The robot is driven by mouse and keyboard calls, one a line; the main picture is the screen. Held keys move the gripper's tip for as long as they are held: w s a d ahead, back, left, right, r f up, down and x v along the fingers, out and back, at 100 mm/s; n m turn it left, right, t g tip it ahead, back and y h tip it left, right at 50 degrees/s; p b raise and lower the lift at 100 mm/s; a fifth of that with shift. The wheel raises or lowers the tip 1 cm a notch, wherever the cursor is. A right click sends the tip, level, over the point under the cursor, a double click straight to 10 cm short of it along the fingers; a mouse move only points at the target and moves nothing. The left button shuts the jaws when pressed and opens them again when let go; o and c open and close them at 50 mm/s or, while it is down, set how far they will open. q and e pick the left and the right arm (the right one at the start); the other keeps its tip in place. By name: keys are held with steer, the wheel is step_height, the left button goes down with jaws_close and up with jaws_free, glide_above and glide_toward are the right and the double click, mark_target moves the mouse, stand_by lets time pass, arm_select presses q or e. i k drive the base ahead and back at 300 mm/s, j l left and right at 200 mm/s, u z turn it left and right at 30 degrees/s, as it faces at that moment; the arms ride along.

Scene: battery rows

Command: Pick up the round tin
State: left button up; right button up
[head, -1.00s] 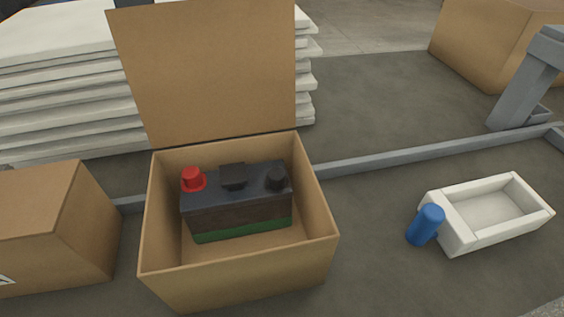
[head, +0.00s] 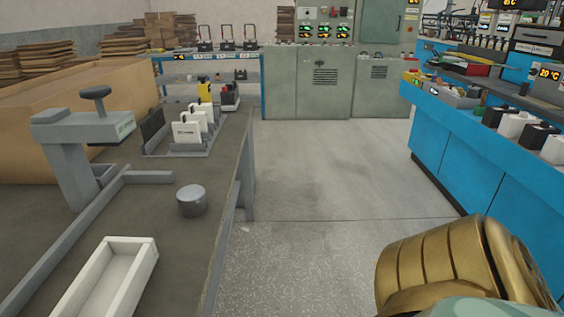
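The round tin (head: 192,201) is a short grey cylinder with a flat lid. It stands upright on the dark table (head: 160,262), close to the table's right edge, in the head view. Nothing touches it. Neither of my grippers shows in this view. A brass-coloured part of my own body fills the lower right corner, well to the right of the tin and beyond the table edge.
A white open tray (head: 112,282) lies in front of the tin. A grey clamp-like stand (head: 72,160) and rail are left of it. A rack with white cards (head: 186,133) stands behind. Open floor (head: 320,190) lies right of the table, before a blue workbench (head: 450,150).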

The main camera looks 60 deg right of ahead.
mark_target(192, 200)
steer(key=k+z, duration=0.2)
steer(key=z, duration=0.9)
